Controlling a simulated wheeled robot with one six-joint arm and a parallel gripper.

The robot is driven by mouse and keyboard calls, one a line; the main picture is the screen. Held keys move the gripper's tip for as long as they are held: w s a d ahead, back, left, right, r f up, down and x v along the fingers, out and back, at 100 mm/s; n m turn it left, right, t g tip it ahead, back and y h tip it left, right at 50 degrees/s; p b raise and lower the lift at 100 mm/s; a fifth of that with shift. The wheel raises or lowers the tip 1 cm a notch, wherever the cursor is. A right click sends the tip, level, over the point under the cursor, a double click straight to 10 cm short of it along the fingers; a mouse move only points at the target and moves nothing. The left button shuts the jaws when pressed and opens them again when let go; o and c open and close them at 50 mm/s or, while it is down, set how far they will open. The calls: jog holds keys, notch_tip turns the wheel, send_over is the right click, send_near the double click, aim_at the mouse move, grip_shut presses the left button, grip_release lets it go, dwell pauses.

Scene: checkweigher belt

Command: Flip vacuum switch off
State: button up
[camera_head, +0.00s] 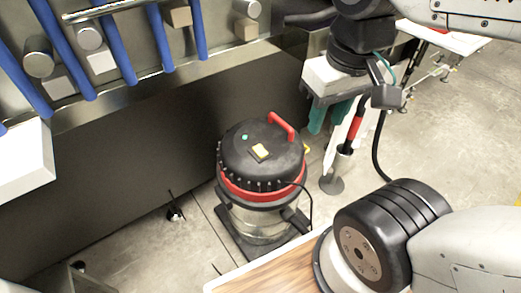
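The vacuum (262,185) stands on the floor at the centre, with a black lid, a red band and a metal drum. Which way the rocker is tilted is too small to tell. My gripper (328,124) hangs up and to the right of the vacuum, apart from it. Its two green finger pads show a narrow gap with nothing seen between them, so it looks open and empty.
A red arched handle (282,125) rises from the lid beside the switch. A dark conveyor side panel (150,140) stands behind the vacuum. A red-and-black wand (355,132) stands in a metal holder (335,172) to its right. A wooden surface (268,275) lies in front.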

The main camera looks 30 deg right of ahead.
jog(key=c, duration=0.5)
jog(key=shift+w+f, duration=0.1)
jog(key=shift+f, duration=0.15)
grip_shut()
jog(key=w+f+n, duration=0.9)
jog(key=w+n, duration=0.1)
jog(key=w, duration=0.3)
jog(key=w+f+n, duration=0.9)
jog(key=w+n, duration=0.1)
jog(key=w, duration=0.2)
jog(key=shift+w+d, duration=0.15)
jog(key=shift+w, duration=0.2)
